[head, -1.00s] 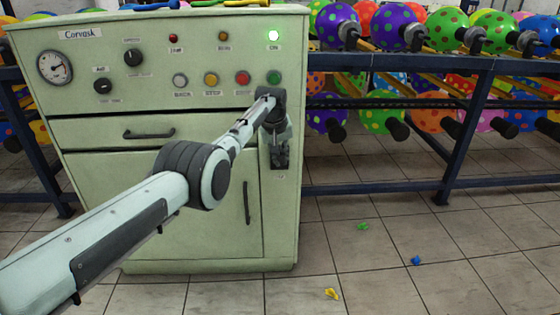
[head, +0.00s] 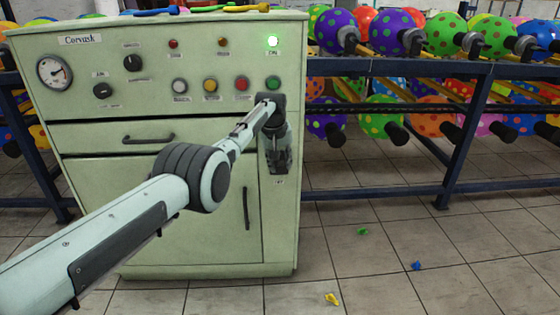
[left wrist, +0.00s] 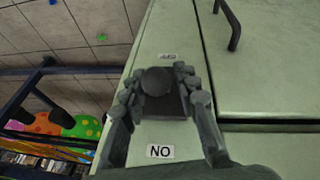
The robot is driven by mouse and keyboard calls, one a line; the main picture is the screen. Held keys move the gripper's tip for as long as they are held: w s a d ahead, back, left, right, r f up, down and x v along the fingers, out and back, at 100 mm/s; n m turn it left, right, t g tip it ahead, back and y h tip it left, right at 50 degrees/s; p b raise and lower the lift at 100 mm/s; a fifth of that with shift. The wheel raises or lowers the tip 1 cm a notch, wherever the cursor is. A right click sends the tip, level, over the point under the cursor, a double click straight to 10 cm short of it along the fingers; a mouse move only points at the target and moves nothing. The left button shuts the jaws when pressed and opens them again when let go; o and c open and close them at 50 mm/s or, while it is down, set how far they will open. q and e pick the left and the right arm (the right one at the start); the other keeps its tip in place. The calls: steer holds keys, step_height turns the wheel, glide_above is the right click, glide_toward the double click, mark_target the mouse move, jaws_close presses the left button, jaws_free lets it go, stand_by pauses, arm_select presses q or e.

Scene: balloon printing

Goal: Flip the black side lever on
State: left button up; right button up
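The black side lever (left wrist: 157,82) is on a narrow panel at the right edge of the green machine's front (head: 160,215). In the left wrist view it is a dark block with a round knob, between a label at its far end and one at its near end (left wrist: 160,152) that appears to read ON upside down. My left gripper (left wrist: 160,88) has its fingers apart, one on each side of the lever. Its tips are close to the block; contact is unclear. In the head view my left gripper (head: 278,160) covers the lever. My right gripper is not in view.
A drawer handle (head: 148,138) and a door handle (head: 246,208) protrude left of the lever. A blue balloon rack (head: 380,190) stands at the right. Small balloons lie on the floor.

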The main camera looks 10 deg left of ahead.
arm_select(q)
steer(key=v, duration=1.2)
steer(key=shift+s, duration=0.1)
